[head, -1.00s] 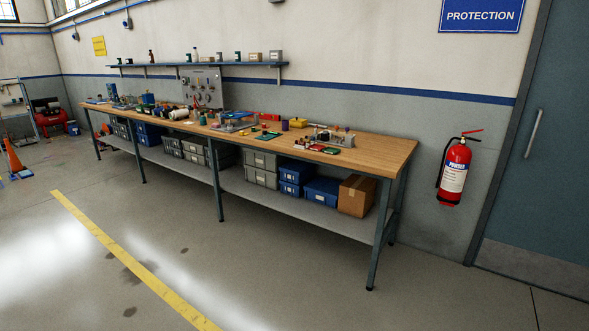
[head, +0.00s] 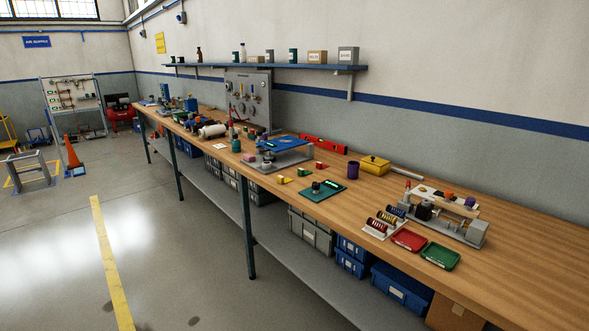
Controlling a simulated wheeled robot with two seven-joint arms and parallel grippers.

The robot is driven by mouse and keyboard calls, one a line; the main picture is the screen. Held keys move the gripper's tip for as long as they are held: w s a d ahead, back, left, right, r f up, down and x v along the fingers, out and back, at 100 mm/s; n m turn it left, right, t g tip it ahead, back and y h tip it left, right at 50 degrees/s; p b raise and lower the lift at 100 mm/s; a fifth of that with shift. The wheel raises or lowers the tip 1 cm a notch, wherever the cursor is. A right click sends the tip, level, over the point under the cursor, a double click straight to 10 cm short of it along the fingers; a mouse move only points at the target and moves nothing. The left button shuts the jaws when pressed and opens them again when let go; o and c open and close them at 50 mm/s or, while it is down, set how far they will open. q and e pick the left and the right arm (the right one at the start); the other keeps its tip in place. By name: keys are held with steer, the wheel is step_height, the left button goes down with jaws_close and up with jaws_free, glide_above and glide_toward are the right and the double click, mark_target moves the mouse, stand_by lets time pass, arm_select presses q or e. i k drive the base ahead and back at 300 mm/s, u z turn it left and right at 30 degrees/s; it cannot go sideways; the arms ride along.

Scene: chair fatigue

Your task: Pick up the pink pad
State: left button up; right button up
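A small pink block (head: 249,158), which looks like the pink pad, sits at the left end of a grey fixture with a blue top plate (head: 278,143). They are on the long wooden workbench (head: 330,195), some way ahead of me. The pink block is small in the head view, and I cannot tell whether it rests on the fixture's base or beside it. Neither of my grippers shows in the view.
A green mat (head: 323,191), a purple cup (head: 353,169) and a yellow box (head: 375,165) stand nearby. Red (head: 409,240) and green (head: 440,256) trays lie nearer. The floor (head: 175,250) left of the bench is clear around the yellow line.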

mark_target(249, 157)
steer(key=u, duration=0.25)
steer(key=i, duration=1.4)
steer(key=u, duration=0.25)
